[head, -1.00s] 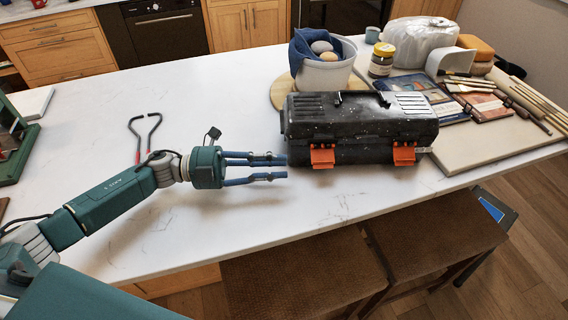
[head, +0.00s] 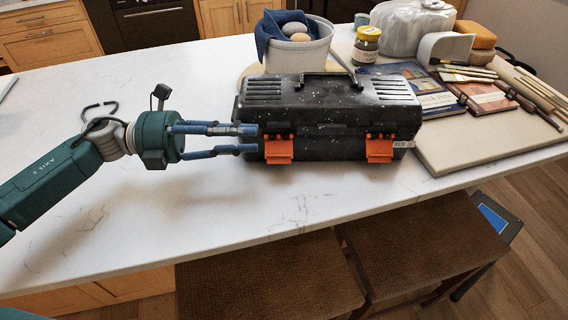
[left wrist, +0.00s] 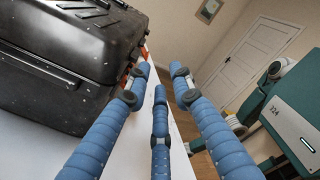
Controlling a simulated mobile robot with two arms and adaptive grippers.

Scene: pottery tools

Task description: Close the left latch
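The black speckled toolbox (head: 335,108) stands closed-lidded on the white table. Its orange left latch (head: 279,150) and orange right latch (head: 380,149) hang on the front face; how firmly they sit against it is unclear. My left gripper (head: 250,139) is open and empty, its blue fingertips at the toolbox's front left corner, just left of the left latch. Contact cannot be told. In the left wrist view, the spread fingers (left wrist: 163,78) point along the toolbox front (left wrist: 70,55), and a sliver of orange shows behind one fingertip. My right gripper is out of view.
A white pot (head: 298,50) with a blue cloth stands behind the toolbox. A board (head: 450,150) with books, sticks and a jar (head: 366,45) lies to the right.

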